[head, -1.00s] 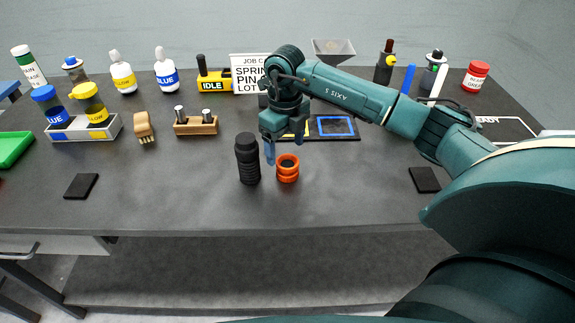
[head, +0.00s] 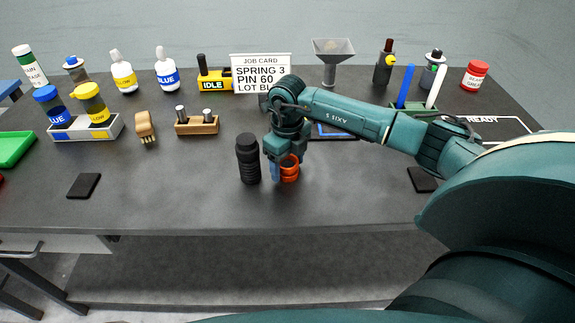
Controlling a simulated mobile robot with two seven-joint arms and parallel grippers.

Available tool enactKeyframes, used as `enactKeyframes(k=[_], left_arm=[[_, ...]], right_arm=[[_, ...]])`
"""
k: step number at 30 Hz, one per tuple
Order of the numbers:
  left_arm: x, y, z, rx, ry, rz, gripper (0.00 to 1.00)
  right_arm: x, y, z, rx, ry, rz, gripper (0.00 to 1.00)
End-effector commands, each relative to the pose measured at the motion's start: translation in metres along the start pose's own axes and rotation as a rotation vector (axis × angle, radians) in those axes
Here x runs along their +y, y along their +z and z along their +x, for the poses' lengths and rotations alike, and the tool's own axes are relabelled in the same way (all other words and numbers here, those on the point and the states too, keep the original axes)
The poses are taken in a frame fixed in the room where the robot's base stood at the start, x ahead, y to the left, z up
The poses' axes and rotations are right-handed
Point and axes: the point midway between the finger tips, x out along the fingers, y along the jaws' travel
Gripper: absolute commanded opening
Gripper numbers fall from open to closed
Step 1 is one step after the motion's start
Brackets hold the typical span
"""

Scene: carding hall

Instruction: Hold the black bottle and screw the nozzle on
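A black ribbed bottle-like cylinder (head: 248,160) stands upright near the middle of the table. Close to its right stands a small orange ringed piece (head: 290,172), perhaps the nozzle part; its top is mostly hidden by my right gripper. My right gripper (head: 283,168) points down at the orange piece, with one blue finger along its left side. The other finger is hidden, so I cannot tell whether it grips. The black bottle is apart from the gripper, just left of it. Another dark bottle with a yellow tip (head: 384,64) stands at the back right. My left gripper is not in view.
A wooden block with two metal pins (head: 196,126), a brush (head: 145,128) and a tray of blue and yellow bottles (head: 62,132) stand to the left. Dark flat pads lie at left (head: 83,186) and right (head: 422,180). The table's front middle is clear.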

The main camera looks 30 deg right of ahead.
Motion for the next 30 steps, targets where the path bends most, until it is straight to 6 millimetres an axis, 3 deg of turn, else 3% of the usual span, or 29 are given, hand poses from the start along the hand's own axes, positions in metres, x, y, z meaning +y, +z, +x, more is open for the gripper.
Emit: enactKeyframes(k=[13,23,30], left_arm=[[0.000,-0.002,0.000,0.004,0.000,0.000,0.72],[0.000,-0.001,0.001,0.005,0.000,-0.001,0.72],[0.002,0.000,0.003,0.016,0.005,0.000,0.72]], right_arm=[[0.000,0.000,0.000,0.000,0.000,0.000,0.28],[0.000,0.001,-0.009,-0.004,0.001,0.000,0.28],[-0.001,0.001,-0.054,-0.007,-0.002,-0.001,0.28]])
